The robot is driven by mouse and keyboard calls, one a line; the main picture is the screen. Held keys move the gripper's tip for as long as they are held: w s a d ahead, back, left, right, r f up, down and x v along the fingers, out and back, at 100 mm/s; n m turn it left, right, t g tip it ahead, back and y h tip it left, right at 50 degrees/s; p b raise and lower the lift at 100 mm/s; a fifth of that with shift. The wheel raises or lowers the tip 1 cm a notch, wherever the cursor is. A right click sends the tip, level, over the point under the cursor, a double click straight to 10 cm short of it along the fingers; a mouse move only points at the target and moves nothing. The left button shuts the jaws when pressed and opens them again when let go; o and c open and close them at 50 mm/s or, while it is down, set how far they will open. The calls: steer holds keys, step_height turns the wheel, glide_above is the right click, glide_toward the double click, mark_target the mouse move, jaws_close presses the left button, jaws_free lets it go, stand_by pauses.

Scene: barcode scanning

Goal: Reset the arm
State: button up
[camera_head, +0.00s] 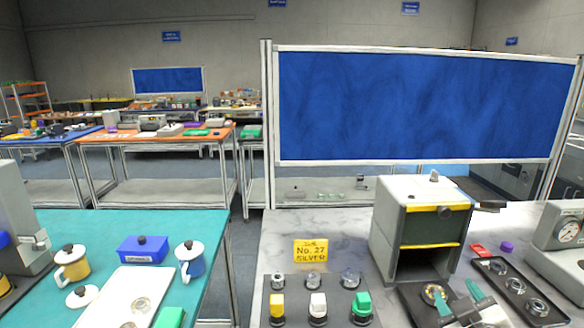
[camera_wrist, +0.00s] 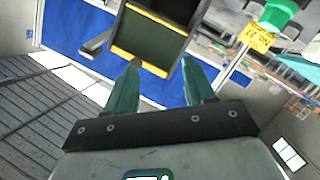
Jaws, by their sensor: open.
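My gripper (camera_head: 455,292) shows at the lower right of the head view, low in front of the grey box-shaped machine. Its two green fingers stand apart with nothing visible between them. In the wrist view my gripper (camera_wrist: 160,68) is also open and empty. I cannot tell the exact gap between the fingers and the machine.
A yellow label (camera_head: 310,251) and several coloured buttons lie left of the machine. A black tray (camera_head: 520,292) with round metal parts and a scale (camera_head: 566,232) are at the right. A teal table (camera_head: 110,222) holds mugs and a blue box (camera_head: 143,250). A blue board (camera_head: 420,105) stands behind.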

steer(key=s+a+f+m+g+y, duration=0.25)
steer(key=s+f+g, duration=0.55)
steer(key=s+f, duration=0.95)
steer(key=s+f+m+g, duration=0.1)
steer(key=s+f+g, duration=0.2)
steer(key=s, duration=0.5)
steer(key=s+f+m+g, duration=0.1)
steer(key=s+f+g, duration=0.2)
steer(key=s+f, duration=0.3)
steer(key=s+y, duration=0.1)
steer(key=s, duration=0.2)
steer(key=shift+s+a+m, duration=0.15)
steer(key=shift+a+m, duration=0.05)
steer(key=shift+m, duration=0.15)
